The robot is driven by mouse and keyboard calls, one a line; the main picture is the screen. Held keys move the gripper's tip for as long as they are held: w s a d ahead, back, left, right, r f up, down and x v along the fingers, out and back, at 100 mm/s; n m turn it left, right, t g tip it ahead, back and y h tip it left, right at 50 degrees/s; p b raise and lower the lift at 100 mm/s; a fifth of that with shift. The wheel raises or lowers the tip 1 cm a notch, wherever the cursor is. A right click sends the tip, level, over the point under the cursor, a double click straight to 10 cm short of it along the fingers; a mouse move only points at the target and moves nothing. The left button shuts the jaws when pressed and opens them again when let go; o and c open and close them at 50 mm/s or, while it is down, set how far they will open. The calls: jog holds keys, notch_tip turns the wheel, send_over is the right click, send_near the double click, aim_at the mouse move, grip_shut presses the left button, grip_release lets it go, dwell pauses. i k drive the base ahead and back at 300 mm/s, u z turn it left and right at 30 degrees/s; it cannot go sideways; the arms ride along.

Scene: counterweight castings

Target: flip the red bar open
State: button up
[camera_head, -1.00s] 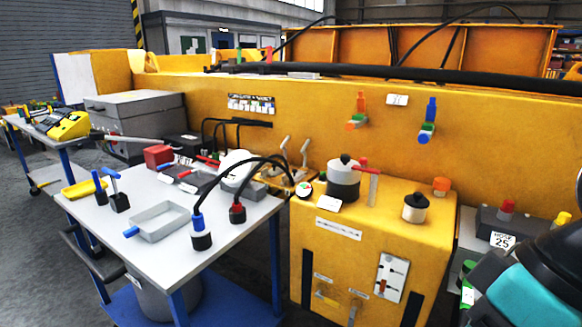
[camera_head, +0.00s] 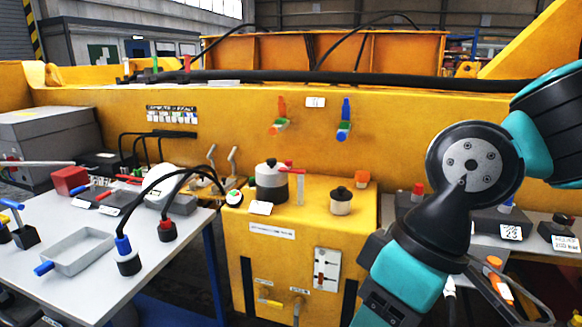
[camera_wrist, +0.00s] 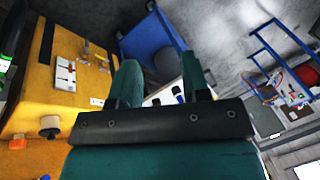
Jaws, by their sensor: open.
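A short red bar (camera_head: 290,170) juts level from beside the lid of a grey and white canister (camera_head: 271,182). It reaches over a pale upright post (camera_head: 300,188), on top of the yellow cabinet (camera_head: 262,270). I cannot tell if it is latched. An orange-red lever (camera_head: 282,107) also stands upright on the yellow wall. My gripper (camera_wrist: 160,62) shows in the wrist view with its two teal fingers apart and nothing between them. In the head view my arm is right of the cabinet and the fingertips are not visible. The red bar is not identifiable in the wrist view.
A black-topped pot (camera_head: 341,202) and an orange cap (camera_head: 362,178) stand right of the canister. A blue lever (camera_head: 345,115) is on the wall. Left is a white-topped table (camera_head: 60,283) with a grey tray (camera_head: 78,252) and hoses. The cabinet's front carries a white switch plate (camera_head: 327,270).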

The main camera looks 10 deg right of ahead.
aim_at(289, 162)
jog(key=u, duration=0.5)
jog(key=i, duration=1.6)
jog(key=z, duration=0.35)
